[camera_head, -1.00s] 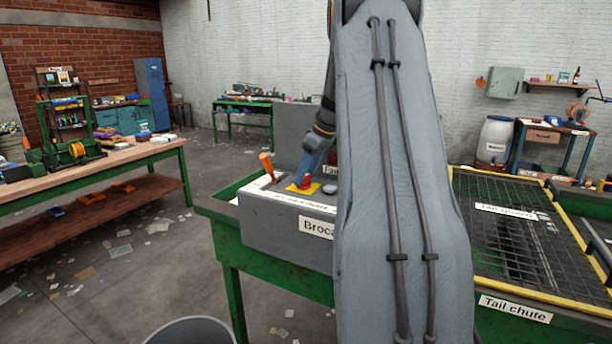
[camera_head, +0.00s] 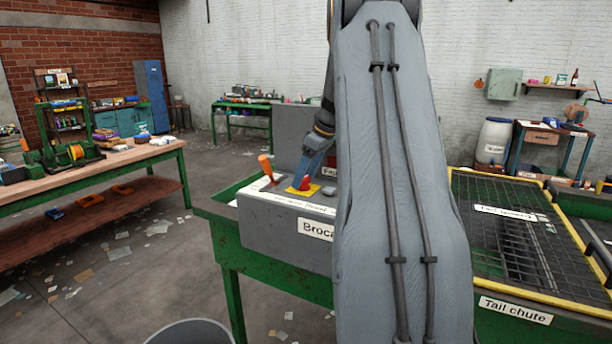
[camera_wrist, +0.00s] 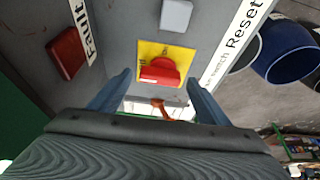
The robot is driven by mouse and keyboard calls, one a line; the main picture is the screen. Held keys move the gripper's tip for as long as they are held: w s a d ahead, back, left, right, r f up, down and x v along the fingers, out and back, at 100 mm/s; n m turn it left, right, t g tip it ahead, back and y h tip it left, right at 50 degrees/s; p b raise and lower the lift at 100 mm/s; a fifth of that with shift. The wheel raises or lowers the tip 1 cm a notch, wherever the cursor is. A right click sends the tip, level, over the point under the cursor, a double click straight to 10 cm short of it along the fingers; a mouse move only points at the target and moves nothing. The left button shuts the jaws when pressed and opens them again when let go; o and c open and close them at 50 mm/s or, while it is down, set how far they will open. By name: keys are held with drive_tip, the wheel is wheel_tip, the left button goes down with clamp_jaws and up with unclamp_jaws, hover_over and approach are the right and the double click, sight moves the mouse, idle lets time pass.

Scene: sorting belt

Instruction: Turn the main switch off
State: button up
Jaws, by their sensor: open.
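The main switch is a red rotary knob (camera_wrist: 160,70) on a yellow plate (camera_wrist: 180,53), set in a grey control box (camera_head: 262,226). In the head view the red knob (camera_head: 305,183) shows on top of the box, partly behind my gripper. My gripper (camera_wrist: 158,88) is open, with its two blue fingers either side of the knob's near edge in the wrist view. I cannot tell whether the fingers touch it. In the head view my gripper (camera_head: 312,172) comes down over the yellow plate, and my arm hides the box's right part.
An orange-handled lever (camera_head: 266,165) stands left of the knob. A grey button (camera_wrist: 176,15) and a red Fault lamp (camera_wrist: 67,53) are nearby on the box. The box sits on a green frame (camera_head: 235,300). A yellow-edged grate (camera_head: 510,235) lies to the right.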

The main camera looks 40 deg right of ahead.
drive_tip(key=b+v, duration=0.2)
drive_tip(key=v, duration=0.5)
drive_tip(key=shift+r, duration=0.25)
